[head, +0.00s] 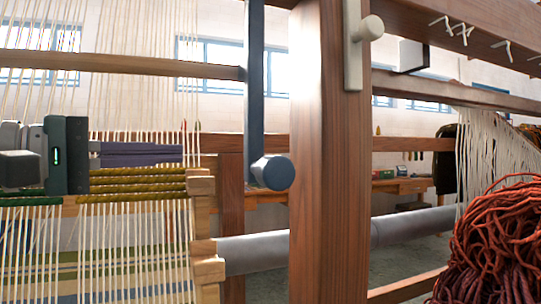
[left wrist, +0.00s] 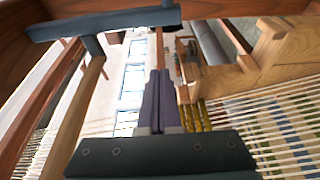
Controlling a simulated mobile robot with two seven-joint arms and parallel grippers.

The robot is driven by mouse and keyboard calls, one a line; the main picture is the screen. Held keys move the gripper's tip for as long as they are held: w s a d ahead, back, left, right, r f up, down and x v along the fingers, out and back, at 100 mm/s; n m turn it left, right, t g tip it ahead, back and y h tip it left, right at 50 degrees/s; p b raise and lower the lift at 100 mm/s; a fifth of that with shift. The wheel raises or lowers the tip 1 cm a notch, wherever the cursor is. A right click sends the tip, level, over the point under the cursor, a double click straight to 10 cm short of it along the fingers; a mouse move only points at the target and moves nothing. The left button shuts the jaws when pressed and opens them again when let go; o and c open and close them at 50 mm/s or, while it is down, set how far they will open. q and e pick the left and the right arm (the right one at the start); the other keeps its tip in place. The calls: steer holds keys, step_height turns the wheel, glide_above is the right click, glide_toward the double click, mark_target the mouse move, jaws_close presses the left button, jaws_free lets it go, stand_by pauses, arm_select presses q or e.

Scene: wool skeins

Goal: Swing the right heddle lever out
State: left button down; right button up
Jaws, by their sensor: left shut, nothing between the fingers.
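The right heddle lever is a dark blue-grey bar (head: 254,85) hanging upright beside the wooden post, with a round blue knob (head: 273,172) at its lower end. A dark blue bar (left wrist: 100,22), apparently the same lever, crosses the top of the left wrist view. My left gripper (head: 180,154) is shut and empty, its purple fingers pointing right in front of the warp threads. Its fingertips are left of the lever and look apart from it. The closed fingers also show in the left wrist view (left wrist: 158,75). My right gripper is not in view.
A thick wooden post (head: 330,170) with a pale peg (head: 370,28) stands right of the lever. Olive yarn rows (head: 137,184) and a wooden block (head: 201,187) lie below my fingers. A grey roller (head: 262,248) runs behind. Red wool (head: 490,245) hangs at right.

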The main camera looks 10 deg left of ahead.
arm_select(q)
steer(key=w+d+p, duration=0.4)
steer(key=d, duration=0.4)
steer(key=shift+w, duration=0.2)
stand_by(0.4)
